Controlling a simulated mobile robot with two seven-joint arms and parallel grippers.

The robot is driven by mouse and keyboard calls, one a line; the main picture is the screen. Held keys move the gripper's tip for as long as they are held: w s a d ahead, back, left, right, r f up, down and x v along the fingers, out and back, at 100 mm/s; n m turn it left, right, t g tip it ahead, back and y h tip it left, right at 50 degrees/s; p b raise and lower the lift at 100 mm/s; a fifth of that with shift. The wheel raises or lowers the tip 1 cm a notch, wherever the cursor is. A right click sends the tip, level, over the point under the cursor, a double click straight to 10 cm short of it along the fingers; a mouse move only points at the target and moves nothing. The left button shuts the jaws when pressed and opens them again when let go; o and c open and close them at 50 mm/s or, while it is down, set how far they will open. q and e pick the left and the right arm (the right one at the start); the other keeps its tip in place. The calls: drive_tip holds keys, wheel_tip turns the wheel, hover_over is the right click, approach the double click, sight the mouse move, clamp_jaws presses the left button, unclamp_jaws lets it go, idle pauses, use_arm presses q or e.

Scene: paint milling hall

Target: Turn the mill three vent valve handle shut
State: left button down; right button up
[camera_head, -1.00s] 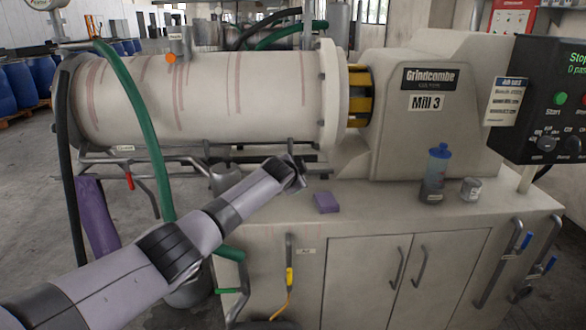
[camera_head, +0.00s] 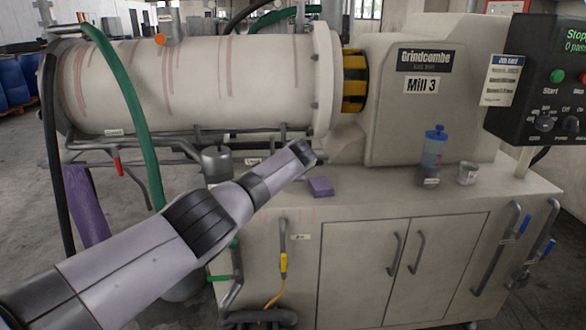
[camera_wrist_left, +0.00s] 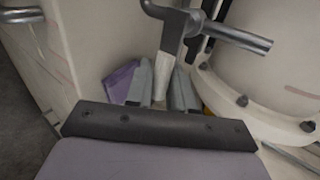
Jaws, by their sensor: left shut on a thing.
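Mill 3 (camera_head: 420,110) stands ahead, with its pale barrel (camera_head: 200,85) to the left. In the left wrist view, my left gripper (camera_wrist_left: 164,92) is shut on the lower, pale part of a grey lever handle (camera_wrist_left: 168,50). The handle's upper end meets a metal pipe piece (camera_wrist_left: 235,38). I cannot read any label that marks it as the vent valve. In the head view my left arm reaches across the barrel's front to the bench, and its fingers and the handle are hidden behind the wrist. My right gripper is not in view.
A green hose (camera_head: 133,100) hangs at the left. A control panel (camera_head: 540,85) juts out at the right.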

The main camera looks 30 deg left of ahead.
use_arm(q)
drive_tip(key=shift+a+f, duration=0.1)
drive_tip(key=c, duration=1.1)
unclamp_jaws()
drive_tip(key=shift+s+d+r+p, duration=0.25)
drive_tip(key=shift+r+p, duration=0.15)
drive_tip(key=shift+p, duration=0.3)
drive_tip(key=p+v, duration=0.2)
drive_tip(key=v, duration=0.4)
drive_tip(key=shift+s+p, duration=0.2)
drive_tip(key=shift+p, duration=0.2)
drive_tip(key=shift+f, duration=0.1)
